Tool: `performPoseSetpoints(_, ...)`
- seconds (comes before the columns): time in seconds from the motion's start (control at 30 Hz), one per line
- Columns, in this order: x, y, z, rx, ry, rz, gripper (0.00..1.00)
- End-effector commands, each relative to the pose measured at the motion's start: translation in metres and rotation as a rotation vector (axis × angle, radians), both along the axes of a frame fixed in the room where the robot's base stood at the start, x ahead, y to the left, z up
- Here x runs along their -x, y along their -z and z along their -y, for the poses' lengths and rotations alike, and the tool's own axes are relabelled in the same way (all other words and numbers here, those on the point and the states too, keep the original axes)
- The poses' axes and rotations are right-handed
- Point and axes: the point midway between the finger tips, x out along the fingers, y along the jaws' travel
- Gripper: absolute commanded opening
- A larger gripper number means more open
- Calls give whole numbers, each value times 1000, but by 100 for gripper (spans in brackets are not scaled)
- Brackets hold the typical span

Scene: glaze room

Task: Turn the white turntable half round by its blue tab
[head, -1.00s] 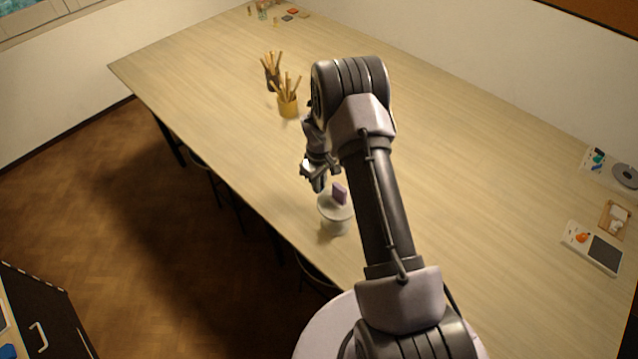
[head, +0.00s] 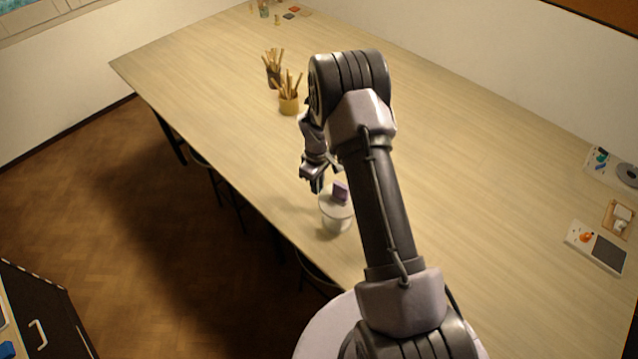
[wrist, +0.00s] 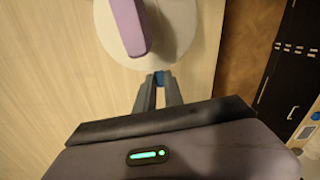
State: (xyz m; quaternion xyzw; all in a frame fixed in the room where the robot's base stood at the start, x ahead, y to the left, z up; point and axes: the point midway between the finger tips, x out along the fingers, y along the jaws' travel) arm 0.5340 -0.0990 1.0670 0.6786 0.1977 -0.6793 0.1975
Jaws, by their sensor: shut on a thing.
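The white turntable (head: 334,222) stands on the wooden table near its left front edge, and its round top shows in the wrist view (wrist: 178,50). A purple block (head: 341,191) stands on the top; it also shows in the wrist view (wrist: 128,25). The blue tab (wrist: 159,78) sticks out at the disc's near rim in the wrist view. My gripper (head: 318,186) is at the far left rim of the turntable. In the wrist view my fingertips (wrist: 158,82) are shut on the tab. The tab is not clear in the head view.
Two pots of wooden tools, one tan (head: 289,104) and one dark (head: 273,78), stand farther back. Boards with small items (head: 597,247) lie at the table's right edge. Much of the table is bare. A dark cabinet (head: 40,320) stands at lower left.

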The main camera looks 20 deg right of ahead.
Motion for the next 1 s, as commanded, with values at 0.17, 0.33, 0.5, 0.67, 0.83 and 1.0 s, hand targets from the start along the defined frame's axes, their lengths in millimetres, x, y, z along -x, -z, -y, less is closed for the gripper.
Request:
performPoseSetpoints(0.17, 3, 1, -6, 1, -88, 2, 0)
performPoseSetpoints(0.33, 8, 0, -11, 1, -174, 2, 0)
performPoseSetpoints(0.5, 12, 0, -16, 0, -259, 1, 0)
performPoseSetpoints(0.67, 17, 0, -19, 1, -338, 2, 0)
performPoseSetpoints(0.83, 22, 0, -23, 1, -423, 2, 0)
performPoseSetpoints(1.0, 28, 0, -27, 0, -508, 1, 0)
